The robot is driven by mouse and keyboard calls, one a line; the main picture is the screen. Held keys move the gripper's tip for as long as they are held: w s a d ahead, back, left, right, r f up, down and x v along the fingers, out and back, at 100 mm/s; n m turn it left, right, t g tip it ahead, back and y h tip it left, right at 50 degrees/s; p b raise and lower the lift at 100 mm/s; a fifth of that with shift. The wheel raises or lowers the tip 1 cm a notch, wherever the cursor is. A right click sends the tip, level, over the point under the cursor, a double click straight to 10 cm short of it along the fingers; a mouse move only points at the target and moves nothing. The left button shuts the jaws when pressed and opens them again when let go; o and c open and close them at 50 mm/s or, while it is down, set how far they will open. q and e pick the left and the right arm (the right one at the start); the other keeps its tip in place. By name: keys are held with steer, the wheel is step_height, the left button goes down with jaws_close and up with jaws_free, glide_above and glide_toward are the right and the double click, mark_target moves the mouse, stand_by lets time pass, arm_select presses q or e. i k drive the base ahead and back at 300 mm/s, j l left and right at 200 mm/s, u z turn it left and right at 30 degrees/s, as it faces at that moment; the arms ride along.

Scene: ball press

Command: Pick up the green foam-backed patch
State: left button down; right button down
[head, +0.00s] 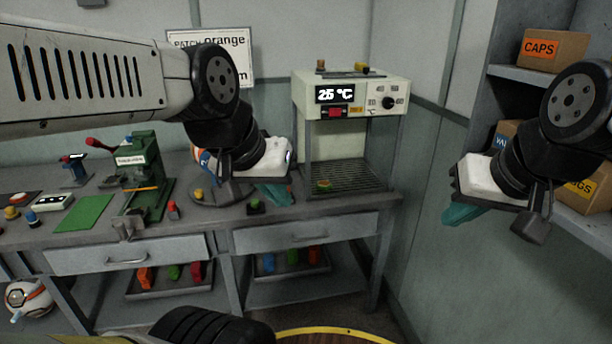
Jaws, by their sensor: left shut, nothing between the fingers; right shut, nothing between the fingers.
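I cannot tell for certain which green thing is the foam-backed patch. Small green pieces lie in the left lower tray (174,272) and the right lower tray (292,257), under the bench. A small green and orange thing (323,186) sits on the rack of the heating box. My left gripper (277,194) is shut and empty, its teal fingers in front of the bench, left of the heating box. My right gripper (462,213) is shut and empty, hanging in the air at the right, apart from everything.
A wall sign (222,42) mentions an orange patch. Shelves with boxes (553,48) stand at right. Drawers (125,255) are closed.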

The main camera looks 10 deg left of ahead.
mark_target(324, 185)
steer(key=u, duration=0.3)
steer(key=i+u, duration=0.4)
steer(key=i, duration=0.55)
